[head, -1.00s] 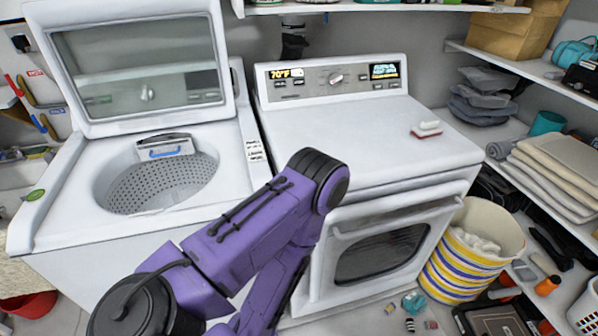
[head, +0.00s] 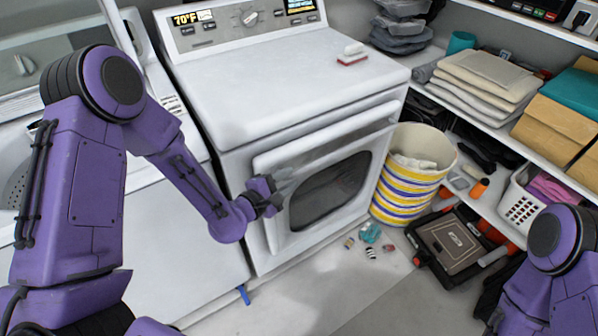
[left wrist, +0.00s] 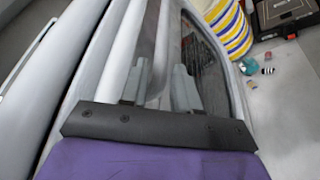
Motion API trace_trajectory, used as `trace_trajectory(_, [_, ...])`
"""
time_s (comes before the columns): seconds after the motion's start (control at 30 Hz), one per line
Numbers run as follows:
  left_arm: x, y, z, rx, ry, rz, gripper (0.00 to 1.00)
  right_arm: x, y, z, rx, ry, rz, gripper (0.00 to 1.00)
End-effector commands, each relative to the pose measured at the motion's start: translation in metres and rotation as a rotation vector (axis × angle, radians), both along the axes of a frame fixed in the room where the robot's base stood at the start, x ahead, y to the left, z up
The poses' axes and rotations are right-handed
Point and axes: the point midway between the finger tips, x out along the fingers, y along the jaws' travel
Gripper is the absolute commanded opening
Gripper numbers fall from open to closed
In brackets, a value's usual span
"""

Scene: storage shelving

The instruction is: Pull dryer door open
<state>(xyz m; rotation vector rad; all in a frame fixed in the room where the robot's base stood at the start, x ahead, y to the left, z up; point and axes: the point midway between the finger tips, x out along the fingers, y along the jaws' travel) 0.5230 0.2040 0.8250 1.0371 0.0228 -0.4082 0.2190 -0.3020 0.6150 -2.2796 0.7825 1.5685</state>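The white dryer (head: 285,85) stands in the middle of the head view. Its front door (head: 275,225) has a dark oval window (head: 330,190) and looks closed. A long white handle bar (head: 340,140) runs across the door's top. My left gripper (head: 287,183) is in front of the door's upper left part, close below the handle bar. In the left wrist view its two grey fingers (left wrist: 158,85) stand apart, close to the handle and the door front. I cannot tell whether they touch the handle. My right arm shows at the lower right; its gripper is not clearly seen.
A washer (head: 185,215) stands left of the dryer. A striped basket (head: 408,180) stands right beside the dryer door. Small items (head: 370,235) and a dark case (head: 450,240) lie on the floor. Shelves with towels (head: 485,80) line the right side. The floor in front is mostly clear.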

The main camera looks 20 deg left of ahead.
Motion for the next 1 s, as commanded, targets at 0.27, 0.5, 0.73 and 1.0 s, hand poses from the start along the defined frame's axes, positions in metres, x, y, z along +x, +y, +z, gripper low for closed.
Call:
trace_trajectory(0.27, [0.045, -0.016, -0.011, 0.004, 0.002, -0.001, 0.3, 0.0, 0.0, 0.007, 0.0, 0.0, 0.0, 0.43])
trace_trajectory(0.5, [0.052, -0.018, -0.013, 0.002, 0.003, 0.0, 0.3, 0.0, 0.0, 0.007, 0.0, 0.0, 0.0, 0.43])
trace_trajectory(0.73, [0.052, -0.018, -0.013, 0.003, 0.003, 0.0, 0.0, 0.0, 0.0, 0.007, 0.0, 0.0, 0.0, 0.43])
trace_trajectory(1.0, [0.05, -0.02, -0.014, 0.001, 0.004, 0.025, 0.0, 0.0, 0.0, 0.006, 0.0, 0.0, 0.0, 0.43])
